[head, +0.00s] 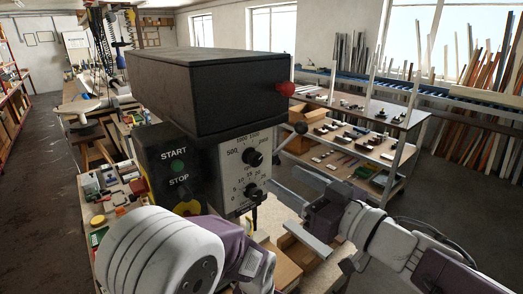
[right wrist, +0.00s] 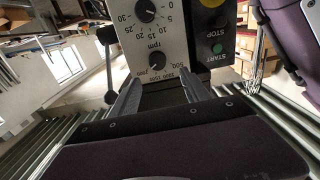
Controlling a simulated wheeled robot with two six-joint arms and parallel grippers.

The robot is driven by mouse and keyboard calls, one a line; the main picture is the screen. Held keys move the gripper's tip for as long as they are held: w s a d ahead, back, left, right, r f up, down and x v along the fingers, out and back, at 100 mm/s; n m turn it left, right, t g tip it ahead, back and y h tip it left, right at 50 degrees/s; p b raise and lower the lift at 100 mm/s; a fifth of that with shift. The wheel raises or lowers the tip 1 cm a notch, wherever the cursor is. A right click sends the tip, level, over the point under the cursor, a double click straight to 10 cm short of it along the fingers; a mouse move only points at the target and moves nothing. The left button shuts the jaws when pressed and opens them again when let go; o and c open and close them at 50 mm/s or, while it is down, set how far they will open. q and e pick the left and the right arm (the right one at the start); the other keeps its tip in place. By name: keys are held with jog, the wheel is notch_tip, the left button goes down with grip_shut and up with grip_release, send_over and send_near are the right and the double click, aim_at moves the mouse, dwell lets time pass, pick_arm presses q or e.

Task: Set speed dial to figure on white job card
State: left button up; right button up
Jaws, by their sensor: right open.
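The white dial panel (head: 236,172) is on the front of a dark machine. Its upper black knob (head: 253,157) has a scale with 500, 1000 and 1500; its lower knob (head: 250,190) has a scale up to about 30. In the right wrist view the panel is upside down, with the rpm knob (right wrist: 157,62) nearest my fingers. My right gripper (head: 279,204) is open and empty in front of the panel, its fingers apart (right wrist: 160,82). My left gripper (head: 257,264) is low in front of the machine; its fingers are unclear. I cannot make out a job card.
A green START button (head: 179,166) and a yellow-ringed STOP control (head: 187,207) are left of the panel. A red knob (head: 285,88) and a ball-ended lever (head: 299,128) stick out to the right. Shelves with small parts (head: 355,135) stand behind. Cardboard boxes (head: 284,262) lie below.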

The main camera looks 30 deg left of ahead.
aim_at(257, 162)
jog(key=p+x, duration=0.2)
jog(key=x, duration=0.7)
jog(key=shift+w+f, duration=0.2)
jog(key=shift+w, duration=0.05)
grip_shut()
